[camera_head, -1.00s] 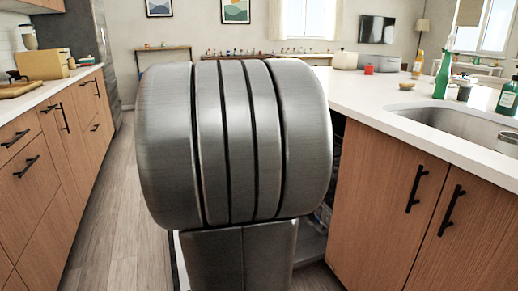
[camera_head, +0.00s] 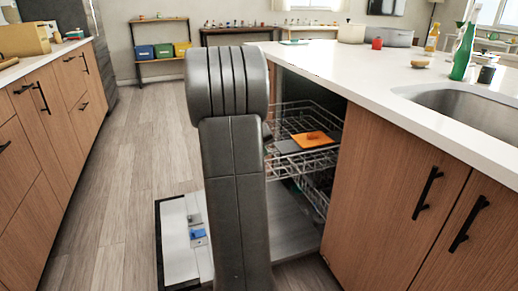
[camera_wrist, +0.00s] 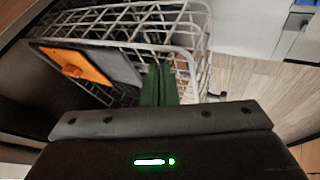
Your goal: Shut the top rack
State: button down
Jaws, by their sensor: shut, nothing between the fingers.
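The top rack (camera_head: 318,160) is a wire rack in the open dishwasher under the island counter, and it stands at least partly out of the cavity. An orange item (camera_head: 316,139) lies in it beside a dark grey flat piece. In the wrist view the rack's white wires (camera_wrist: 195,22) fill the upper middle, with the orange item (camera_wrist: 75,65) at left. My gripper (camera_wrist: 159,70) shows green fingers, shut and empty, close to the rack's wires; I cannot tell whether they touch. In the head view my arm hides the gripper and the rack's left part.
The dishwasher door (camera_head: 180,235) lies folded down over the floor, with a blue piece on its inner face. A lower rack (camera_head: 316,190) shows below the top one. The island counter (camera_head: 350,75) overhangs at right. The wood floor at left is clear.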

aim_at(324, 142)
jog(key=d, duration=0.1)
jog(key=w+d+f, duration=0.1)
jog(key=d, duration=0.1)
jog(key=w+d, duration=0.1)
jog(key=shift+d+f+b, duration=0.15)
jog(key=shift+d+b, duration=0.05)
jog(key=shift+b, duration=0.2)
jog(key=shift+w+d+p, duration=0.2)
jog(key=shift+d+p, duration=0.15)
jog(key=shift+d, duration=0.2)
jog(key=w+d+p, duration=0.1)
jog(key=d+p, duration=0.2)
jog(key=d, duration=0.2)
jog(key=w+d+p, duration=0.2)
jog(key=d+p, duration=0.1)
jog(key=d, duration=0.3)
jog(key=w+d+p, duration=0.2)
jog(key=d+p, duration=0.1)
jog(key=d, duration=0.2)
jog(key=shift+w+d, duration=0.2)
jog(key=shift+d, duration=0.1)
jog(key=shift+w+d+p, duration=0.15)
jog(key=shift+d+p, duration=0.3)
jog(key=shift+d, duration=0.05)
